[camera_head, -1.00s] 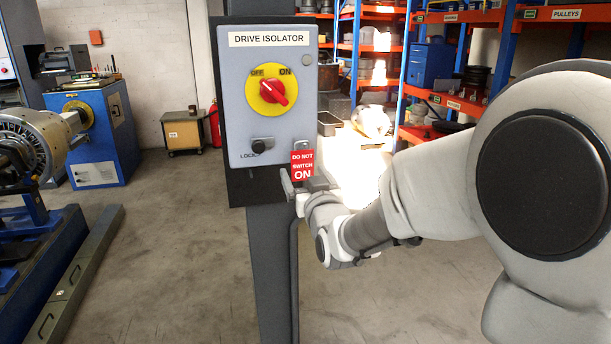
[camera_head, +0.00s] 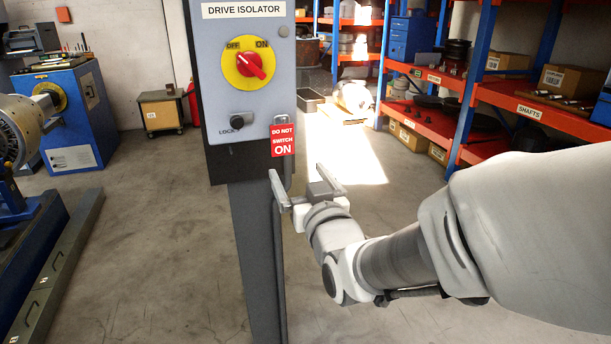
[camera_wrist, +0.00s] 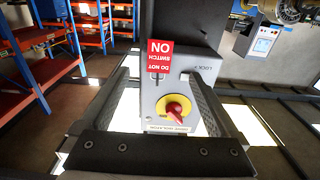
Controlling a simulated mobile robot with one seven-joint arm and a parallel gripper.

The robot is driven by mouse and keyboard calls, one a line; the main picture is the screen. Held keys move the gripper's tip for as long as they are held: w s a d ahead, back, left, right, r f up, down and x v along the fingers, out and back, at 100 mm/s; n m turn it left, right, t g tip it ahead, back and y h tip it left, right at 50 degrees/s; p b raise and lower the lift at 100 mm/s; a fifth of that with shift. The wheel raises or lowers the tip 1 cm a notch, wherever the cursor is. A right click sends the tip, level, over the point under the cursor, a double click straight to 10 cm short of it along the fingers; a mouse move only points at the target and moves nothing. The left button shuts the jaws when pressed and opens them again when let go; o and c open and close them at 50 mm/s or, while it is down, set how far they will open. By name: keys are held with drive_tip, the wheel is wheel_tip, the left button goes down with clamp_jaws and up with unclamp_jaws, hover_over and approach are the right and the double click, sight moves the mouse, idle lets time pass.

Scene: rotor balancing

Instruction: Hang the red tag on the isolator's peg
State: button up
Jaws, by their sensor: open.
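The red tag (camera_head: 283,141), lettered "DO NOT SWITCH ON", hangs upright at the lower right of the grey drive isolator box (camera_head: 211,80). Its grey top end lies against the box front; the peg itself cannot be made out behind it. My gripper (camera_head: 298,172) is open and empty, below and apart from the tag. In the wrist view the isolator box (camera_wrist: 150,102) and the tag (camera_wrist: 161,61) appear upside down, seen between my spread fingers.
The box stands on a dark post (camera_head: 253,250) with a cable down its right side. Orange and blue shelving (camera_head: 470,100) stands at the right. A blue machine (camera_head: 80,115) and a long low rail (camera_head: 55,270) are at the left. The floor around the post is open.

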drive_tip(key=s+d+f+m+g+h+b, duration=0.2)
drive_tip(key=s+d+f+g+h+b, duration=0.15)
drive_tip(key=s+d+f+g, duration=0.55)
drive_tip(key=s+d+f+m+g+h+b, duration=0.15)
drive_tip(key=s+d+f+b, duration=0.3)
drive_tip(key=s, duration=0.75)
wheel_tip(320, 180, up, 26)
drive_tip(key=s+g+p, duration=0.1)
drive_tip(key=p, duration=2.5)
drive_tip(key=shift+s+f+p, duration=0.25)
drive_tip(key=shift+s+p, duration=0.05)
drive_tip(key=shift+g, duration=0.25)
